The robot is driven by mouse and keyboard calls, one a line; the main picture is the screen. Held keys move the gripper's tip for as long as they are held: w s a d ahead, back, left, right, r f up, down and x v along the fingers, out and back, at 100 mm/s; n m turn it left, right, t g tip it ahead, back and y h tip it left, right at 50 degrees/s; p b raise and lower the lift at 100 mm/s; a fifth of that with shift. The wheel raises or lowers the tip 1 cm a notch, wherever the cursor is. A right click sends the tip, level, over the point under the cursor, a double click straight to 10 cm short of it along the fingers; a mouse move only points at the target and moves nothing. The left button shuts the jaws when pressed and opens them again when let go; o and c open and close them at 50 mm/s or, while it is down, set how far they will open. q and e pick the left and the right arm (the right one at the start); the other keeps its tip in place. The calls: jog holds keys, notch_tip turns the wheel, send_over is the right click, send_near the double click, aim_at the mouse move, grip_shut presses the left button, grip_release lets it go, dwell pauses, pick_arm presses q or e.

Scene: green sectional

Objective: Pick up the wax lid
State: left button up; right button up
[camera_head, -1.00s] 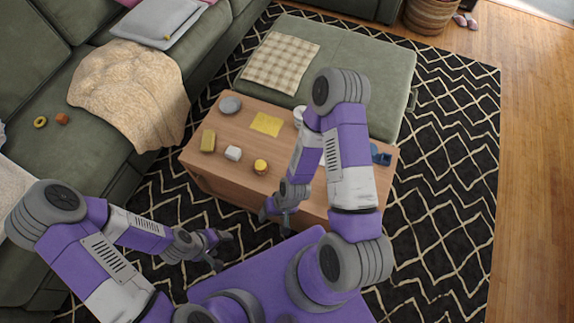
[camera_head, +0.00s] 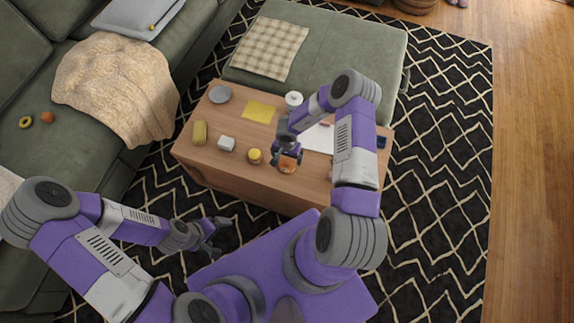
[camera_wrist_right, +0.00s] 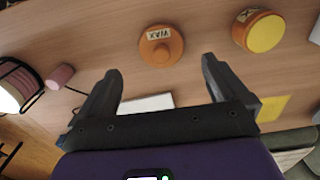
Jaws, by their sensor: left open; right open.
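The wax lid (camera_wrist_right: 161,52) is a round orange disc with a paper label reading WAX, lying on the wooden table. It also shows in the head view (camera_head: 287,167), near the table's front edge. My right gripper (camera_head: 288,156) is open and empty above the table beside the lid. In the right wrist view its fingers (camera_wrist_right: 161,70) are spread, with the lid beyond the tips and roughly centred between them. My left gripper (camera_head: 216,234) is open and empty, low over the rug in front of the table.
A yellow-topped orange jar (camera_wrist_right: 262,33) stands near the lid. The table (camera_head: 215,165) also bears a white block (camera_head: 226,143), a yellow-green block (camera_head: 199,132), a grey round dish (camera_head: 219,94), a yellow sheet (camera_head: 258,110) and a white jar (camera_head: 293,99).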

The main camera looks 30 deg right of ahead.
aim_at(287, 163)
notch_tip(287, 163, down, 7)
jog(key=b, duration=0.3)
jog(key=shift+w, duration=0.15)
jog(key=shift+r, duration=0.1)
jog(key=c, duration=1.1)
